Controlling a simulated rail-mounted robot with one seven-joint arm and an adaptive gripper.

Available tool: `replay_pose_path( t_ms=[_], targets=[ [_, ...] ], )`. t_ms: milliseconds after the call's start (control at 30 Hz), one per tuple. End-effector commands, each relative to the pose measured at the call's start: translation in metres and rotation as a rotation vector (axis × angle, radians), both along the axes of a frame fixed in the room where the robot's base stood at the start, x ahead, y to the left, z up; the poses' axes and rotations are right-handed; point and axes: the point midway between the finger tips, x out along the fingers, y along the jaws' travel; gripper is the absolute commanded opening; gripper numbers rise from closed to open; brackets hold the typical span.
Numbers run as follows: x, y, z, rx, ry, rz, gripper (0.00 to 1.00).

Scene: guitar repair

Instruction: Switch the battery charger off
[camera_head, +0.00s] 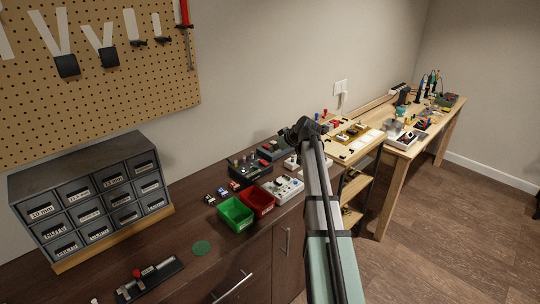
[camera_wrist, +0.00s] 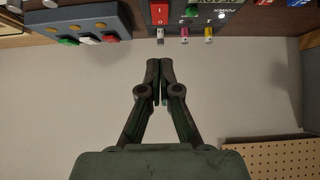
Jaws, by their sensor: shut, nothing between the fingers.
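My gripper (camera_wrist: 160,68) is shut and empty in the wrist view, its fingertips together just below a red rocker switch (camera_wrist: 159,14) in the picture. The switch sits on a dark device (camera_wrist: 205,14) with a "POWER" label and small coloured terminals along its edge. I cannot tell for certain that this device is the battery charger, or which side of the switch is pressed. In the head view my gripper (camera_head: 299,133) is over the back of the dark bench, near a dark box with coloured knobs (camera_head: 247,169). No contact is visible.
A blue-grey box (camera_wrist: 75,22) with coloured buttons stands beside the device in the wrist view. Green (camera_head: 235,214) and red (camera_head: 257,200) bins and a pale grey box (camera_head: 283,188) stand on the bench. A drawer cabinet (camera_head: 92,195) is at left; the wall is close behind.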

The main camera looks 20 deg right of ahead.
Motion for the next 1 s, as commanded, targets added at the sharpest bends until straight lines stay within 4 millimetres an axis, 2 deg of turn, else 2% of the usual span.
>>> replay_pose_path(
  t_ms=[33, 200, 400, 1000],
  targets=[
    [-0.011, -0.002, 0.004, -0.001, -0.003, -0.001, 0.00],
    [-0.033, -0.011, 0.023, -0.001, -0.002, 0.000, 0.00],
    [-0.048, -0.017, 0.037, 0.000, -0.001, 0.001, 0.00],
    [-0.050, -0.019, 0.039, 0.000, -0.002, -0.001, 0.00]
  ],
)
